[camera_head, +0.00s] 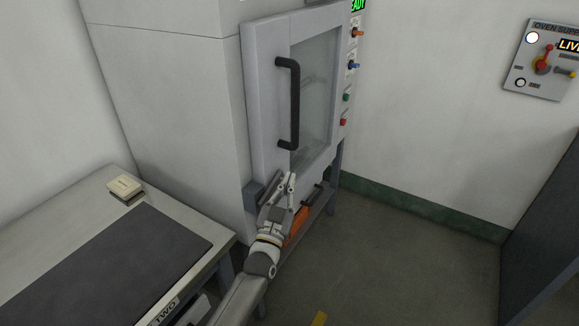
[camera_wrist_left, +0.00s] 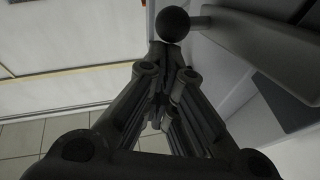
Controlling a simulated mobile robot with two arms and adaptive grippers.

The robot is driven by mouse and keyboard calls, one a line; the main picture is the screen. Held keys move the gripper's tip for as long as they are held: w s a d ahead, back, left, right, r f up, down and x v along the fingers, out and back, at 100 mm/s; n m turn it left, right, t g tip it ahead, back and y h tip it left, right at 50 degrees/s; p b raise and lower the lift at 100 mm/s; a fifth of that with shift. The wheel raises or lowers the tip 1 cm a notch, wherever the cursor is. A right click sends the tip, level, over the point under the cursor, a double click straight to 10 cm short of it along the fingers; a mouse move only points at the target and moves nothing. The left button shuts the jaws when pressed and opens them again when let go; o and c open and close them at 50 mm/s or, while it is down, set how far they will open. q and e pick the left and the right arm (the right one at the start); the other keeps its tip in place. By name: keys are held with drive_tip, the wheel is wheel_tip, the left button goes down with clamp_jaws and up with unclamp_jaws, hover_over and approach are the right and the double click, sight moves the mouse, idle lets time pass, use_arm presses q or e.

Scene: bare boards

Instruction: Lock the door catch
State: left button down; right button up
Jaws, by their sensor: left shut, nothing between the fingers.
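The oven door (camera_head: 268,95) is grey with a window and a black vertical handle (camera_head: 294,105); it looks closed against the oven body. My left gripper (camera_head: 291,180) is at the lower part of the door, below the handle, with its fingers together and empty. In the left wrist view, a dark round knob (camera_wrist_left: 172,24) on a short rod is just beyond my fingertips (camera_wrist_left: 165,50). The rod runs right to a grey block; I take this for the door catch. Whether fingers and knob touch cannot be told. In the head view my gripper hides the knob.
A bench with a dark mat (camera_head: 110,265) and a small pale block (camera_head: 125,186) stands at the left. An orange object (camera_head: 297,226) is low beside my wrist. A switch panel (camera_head: 543,60) is on the right wall. The floor (camera_head: 400,260) is mostly clear.

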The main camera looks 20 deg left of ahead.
use_arm(q)
drive_tip(key=shift+w+d+f+m+g+p, duration=0.15)
drive_tip(key=shift+w+f+g+p, duration=0.45)
drive_tip(key=shift+p, duration=0.7)
drive_tip(key=shift+w+d+f+m+g+p, duration=0.15)
drive_tip(key=shift+f+m+g+p, duration=0.15)
drive_tip(key=shift+g+p, duration=0.75)
drive_tip(key=shift+a+t, duration=0.1)
drive_tip(key=shift+t, duration=0.15)
